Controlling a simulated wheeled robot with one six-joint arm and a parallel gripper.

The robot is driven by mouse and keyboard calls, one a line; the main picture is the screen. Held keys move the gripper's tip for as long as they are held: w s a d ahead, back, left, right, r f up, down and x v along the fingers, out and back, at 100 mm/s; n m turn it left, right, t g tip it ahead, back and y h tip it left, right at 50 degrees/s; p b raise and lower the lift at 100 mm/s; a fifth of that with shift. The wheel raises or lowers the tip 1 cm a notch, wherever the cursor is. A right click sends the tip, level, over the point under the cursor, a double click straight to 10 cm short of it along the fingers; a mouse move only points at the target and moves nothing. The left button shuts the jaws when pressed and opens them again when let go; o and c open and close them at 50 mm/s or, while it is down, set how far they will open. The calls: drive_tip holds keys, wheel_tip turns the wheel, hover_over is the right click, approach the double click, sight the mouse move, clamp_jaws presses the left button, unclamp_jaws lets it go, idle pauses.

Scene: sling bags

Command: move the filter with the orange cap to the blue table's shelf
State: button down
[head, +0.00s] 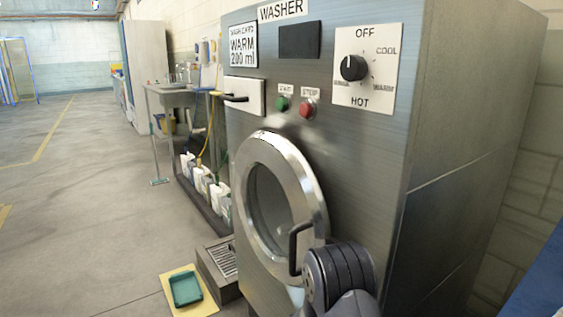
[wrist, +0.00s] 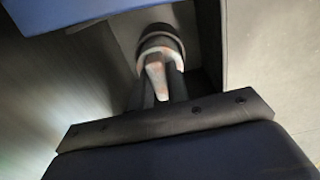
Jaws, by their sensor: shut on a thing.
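In the wrist view my gripper (wrist: 157,92) is shut on a grey, rounded thing (wrist: 160,45) with a dark band and faint orange-pink tints. It looks like the filter, but the picture is dim and its cap cannot be made out clearly. A blue surface (wrist: 75,10) crosses the top left of the wrist view, close to the held thing. A blue edge (head: 542,280) at the lower right of the head view may be the blue table. Its shelf cannot be made out. In the head view my gripper is out of frame.
A steel washer (head: 290,120) with a round door (head: 283,200) stands close in front. A green tray (head: 186,289) lies on a yellow mat (head: 203,308) on the floor. Several white jugs (head: 205,183) line the wall. Open floor (head: 80,220) lies to the left.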

drive_tip(key=shift+r+p, duration=2.15)
drive_tip(key=shift+r, duration=1.35)
drive_tip(key=shift+r+p, duration=1.05)
drive_tip(key=shift+r, duration=0.55)
drive_tip(key=shift+w+a+r, duration=0.1)
drive_tip(key=shift+r, duration=0.45)
drive_tip(key=shift+f, duration=0.15)
